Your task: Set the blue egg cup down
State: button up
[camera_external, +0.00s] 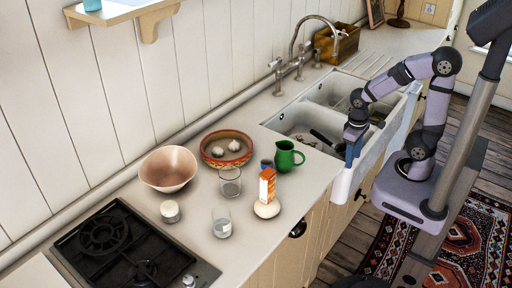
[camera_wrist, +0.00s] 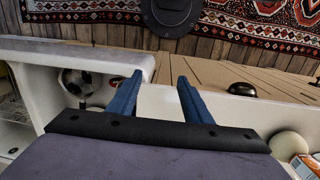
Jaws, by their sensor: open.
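A small dark blue thing (camera_external: 266,163), which looks like the blue egg cup, stands on the counter behind an orange and white carton (camera_external: 267,186). The carton hides much of it, and I cannot make out its shape. My gripper (camera_external: 350,154) is at the sink's front rim, to the right of the blue thing and clear of it. In the wrist view my gripper's two blue fingers (camera_wrist: 157,86) are apart with nothing between them. No blue egg cup shows in the wrist view.
A green jug (camera_external: 287,156) stands between the blue thing and the sink (camera_external: 341,184). A patterned bowl (camera_external: 226,135), a pink bowl (camera_external: 168,169), glasses (camera_external: 230,187) and a white round object (camera_external: 267,209) crowd the counter.

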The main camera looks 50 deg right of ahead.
jog(key=w+a+m+h+b, duration=0.1)
jog(key=w+h+b, duration=0.1)
jog(key=w+a+m+t+h+b, duration=0.1)
jog(key=w+a+h+b, duration=0.1)
jog(key=w+a+m+t+h+b, duration=0.1)
jog(key=w+h+b, duration=0.1)
jog(key=b, duration=0.1)
jog(key=shift+w+a+r+h, duration=0.15)
jog(key=shift+a+h, duration=0.1)
jog(key=shift+h, duration=0.15)
jog(key=w+a+r+m+t+h+b, duration=0.2)
jog(key=w+a+r+m+t+b, duration=0.15)
jog(key=a, duration=0.25)
jog(key=n+t+y+b, duration=0.2)
jog(key=t+y+b, duration=0.25)
jog(key=t, duration=0.35)
send_near(265, 163)
jog(key=shift+g, duration=0.35)
jog(key=shift+a+p+x, duration=0.1)
jog(key=shift+p+x, duration=0.6)
jog(key=shift+x, duration=0.8)
jog(key=shift+a+p+x, duration=0.15)
jog(key=shift+p+x, duration=0.5)
jog(key=shift+x, duration=0.9)
jog(key=shift+w+r, duration=0.15)
jog(key=c, duration=0.9)
jog(key=shift+r, duration=0.1)
